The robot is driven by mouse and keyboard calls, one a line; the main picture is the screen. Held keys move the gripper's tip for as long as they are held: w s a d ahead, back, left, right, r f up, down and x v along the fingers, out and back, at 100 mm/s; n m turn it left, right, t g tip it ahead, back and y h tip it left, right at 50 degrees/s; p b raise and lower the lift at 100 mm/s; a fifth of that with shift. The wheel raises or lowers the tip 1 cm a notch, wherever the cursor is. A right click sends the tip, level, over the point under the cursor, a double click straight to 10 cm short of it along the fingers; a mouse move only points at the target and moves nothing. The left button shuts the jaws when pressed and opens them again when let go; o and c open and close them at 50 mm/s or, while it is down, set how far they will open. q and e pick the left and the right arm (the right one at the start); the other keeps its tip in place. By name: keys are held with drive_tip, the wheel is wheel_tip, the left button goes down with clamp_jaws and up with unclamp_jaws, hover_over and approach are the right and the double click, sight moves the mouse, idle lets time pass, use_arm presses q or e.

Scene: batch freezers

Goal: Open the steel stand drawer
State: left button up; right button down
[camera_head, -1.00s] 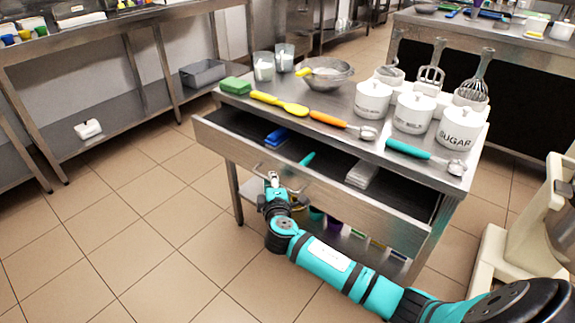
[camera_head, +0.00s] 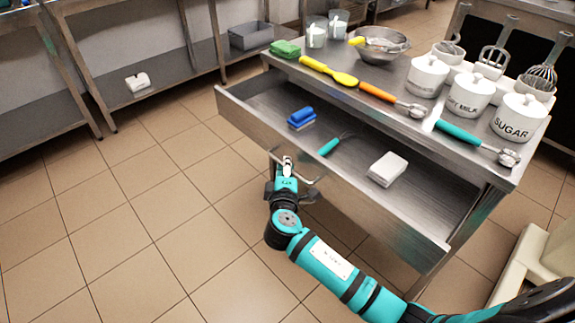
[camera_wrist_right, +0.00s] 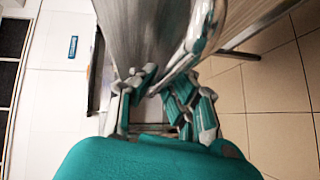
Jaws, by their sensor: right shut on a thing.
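The steel stand (camera_head: 470,150) has its drawer (camera_head: 405,222) pulled well out, with the inside in plain sight. A blue brush-like item (camera_head: 301,117), a teal-handled tool (camera_head: 332,145) and a white block (camera_head: 388,168) lie in it. The curved bar handle (camera_head: 312,181) is on the drawer front, and it also shows in the right wrist view (camera_wrist_right: 196,42). My right gripper (camera_head: 287,166) is shut on the handle at its left part; its fingers (camera_wrist_right: 160,92) close around the bar in the wrist view. My left gripper is not in view.
On the stand top are a bowl (camera_head: 380,45), white jars (camera_head: 467,95), scoops (camera_head: 392,98), a yellow spoon (camera_head: 328,71) and a green sponge (camera_head: 285,47). A white mixer-like base (camera_head: 540,262) stands at right. The tiled floor left of the drawer is clear.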

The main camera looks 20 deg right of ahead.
drive_tip(key=c, duration=1.4)
unclamp_jaws()
drive_tip(key=shift+r, duration=0.2)
drive_tip(key=shift+f, duration=0.1)
drive_tip(key=v, duration=1.2)
